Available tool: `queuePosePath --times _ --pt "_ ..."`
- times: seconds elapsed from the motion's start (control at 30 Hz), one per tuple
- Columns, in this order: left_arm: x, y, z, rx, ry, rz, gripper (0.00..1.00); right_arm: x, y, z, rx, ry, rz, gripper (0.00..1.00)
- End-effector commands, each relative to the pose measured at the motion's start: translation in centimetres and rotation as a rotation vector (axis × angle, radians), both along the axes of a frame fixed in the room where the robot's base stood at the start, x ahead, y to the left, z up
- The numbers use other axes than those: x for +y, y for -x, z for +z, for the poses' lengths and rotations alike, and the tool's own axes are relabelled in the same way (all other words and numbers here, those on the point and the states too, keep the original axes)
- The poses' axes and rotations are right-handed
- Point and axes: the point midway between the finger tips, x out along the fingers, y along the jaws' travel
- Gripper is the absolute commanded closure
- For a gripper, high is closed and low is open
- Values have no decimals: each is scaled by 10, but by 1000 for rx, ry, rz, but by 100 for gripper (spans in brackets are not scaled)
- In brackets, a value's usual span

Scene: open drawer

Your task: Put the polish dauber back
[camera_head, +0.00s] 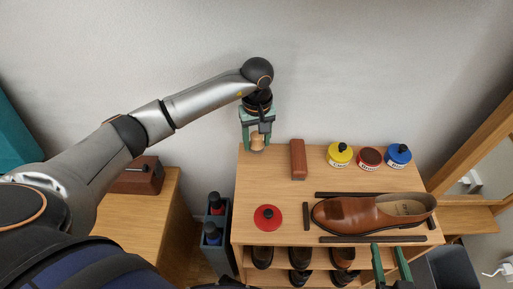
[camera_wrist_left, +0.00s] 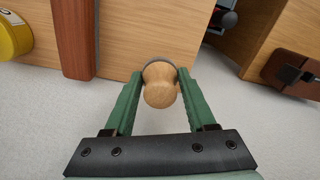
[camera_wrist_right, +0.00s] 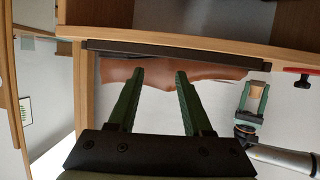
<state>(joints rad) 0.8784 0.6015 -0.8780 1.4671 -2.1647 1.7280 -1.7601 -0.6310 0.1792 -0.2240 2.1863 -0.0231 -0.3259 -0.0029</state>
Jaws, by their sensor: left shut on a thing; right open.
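The polish dauber (camera_head: 257,141), with a light wooden handle, is held between the fingers of my left gripper (camera_head: 257,147) above the back left part of the tabletop. The left wrist view shows its rounded wooden knob (camera_wrist_left: 160,88) with a grey band at the far end; its tip is hidden. Three polish tins stand at the back right: yellow (camera_head: 340,154), red (camera_head: 369,158) and blue (camera_head: 398,155). The red tin shows a brown top without a knob. A red lid (camera_head: 267,217) with a dark knob lies at the front left. My right gripper (camera_wrist_right: 160,85) is open and empty at the front edge.
A brown shoe (camera_head: 350,214) lies between dark strips on the wooden top. A reddish-brown block (camera_head: 298,160) lies between dauber and tins. Shoes fill the shelves below. A grey rack (camera_head: 225,237) with bottles and a side cabinet (camera_head: 160,225) stand left.

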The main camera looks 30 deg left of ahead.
Motion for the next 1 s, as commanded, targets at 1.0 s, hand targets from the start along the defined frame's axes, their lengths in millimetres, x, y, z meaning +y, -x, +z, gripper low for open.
queuePosePath --times 1.0 --pt "2 -2 -36 1 -1 0 88 1 -16 47 -208 1 16 50"
